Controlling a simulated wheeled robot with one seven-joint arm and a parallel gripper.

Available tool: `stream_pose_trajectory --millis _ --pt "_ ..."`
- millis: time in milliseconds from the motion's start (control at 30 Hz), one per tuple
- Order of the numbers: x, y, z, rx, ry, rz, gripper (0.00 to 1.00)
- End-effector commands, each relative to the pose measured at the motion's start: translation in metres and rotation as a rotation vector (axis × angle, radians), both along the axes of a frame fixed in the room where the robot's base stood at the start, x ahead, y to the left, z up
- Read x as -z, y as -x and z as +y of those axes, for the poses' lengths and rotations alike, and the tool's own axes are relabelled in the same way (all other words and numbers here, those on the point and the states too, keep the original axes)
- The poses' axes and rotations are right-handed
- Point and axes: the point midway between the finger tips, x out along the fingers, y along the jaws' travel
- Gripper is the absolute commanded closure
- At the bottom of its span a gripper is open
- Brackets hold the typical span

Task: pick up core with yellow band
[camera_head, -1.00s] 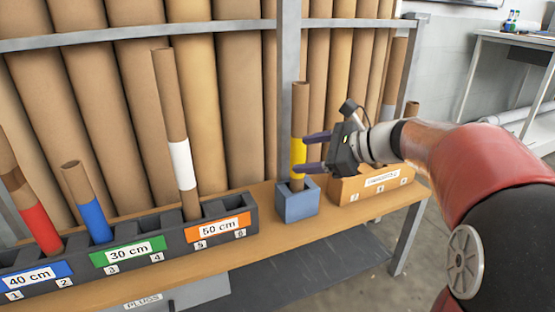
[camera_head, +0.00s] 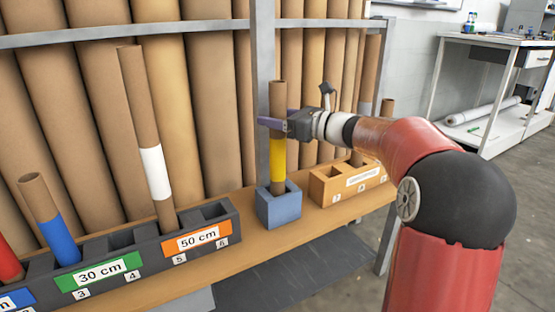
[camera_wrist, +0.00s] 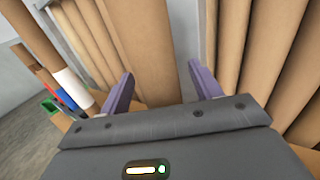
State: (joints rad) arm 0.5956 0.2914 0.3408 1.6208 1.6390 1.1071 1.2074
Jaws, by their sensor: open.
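The core with the yellow band (camera_head: 278,158) stands upright in a small blue square holder (camera_head: 279,208) on the shelf. My gripper (camera_head: 268,121) is at this core, just above its yellow band, with its fingers level. In the wrist view the two purple fingers (camera_wrist: 160,90) are spread apart, with a brown cardboard tube (camera_wrist: 142,45) between them. The gripper is open and not closed on the core. The yellow band does not show in the wrist view.
Left of the blue holder is a dark rack (camera_head: 130,262) with labelled slots, holding a white-banded core (camera_head: 155,172) and a blue-banded core (camera_head: 60,238). An orange-brown box (camera_head: 330,187) stands close on the right. Large rolls stand behind a metal rail (camera_head: 130,32).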

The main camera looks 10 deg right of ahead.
Motion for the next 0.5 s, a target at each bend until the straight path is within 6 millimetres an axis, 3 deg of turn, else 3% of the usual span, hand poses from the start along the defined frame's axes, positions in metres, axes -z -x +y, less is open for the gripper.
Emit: stream_pose_trajectory --millis 200,500 --pt "-0.0001 -0.0005 0.0004 0.001 0.001 -0.001 0.38" --pt "0.0000 -0.0003 0.0002 0.001 0.001 0.000 0.77"
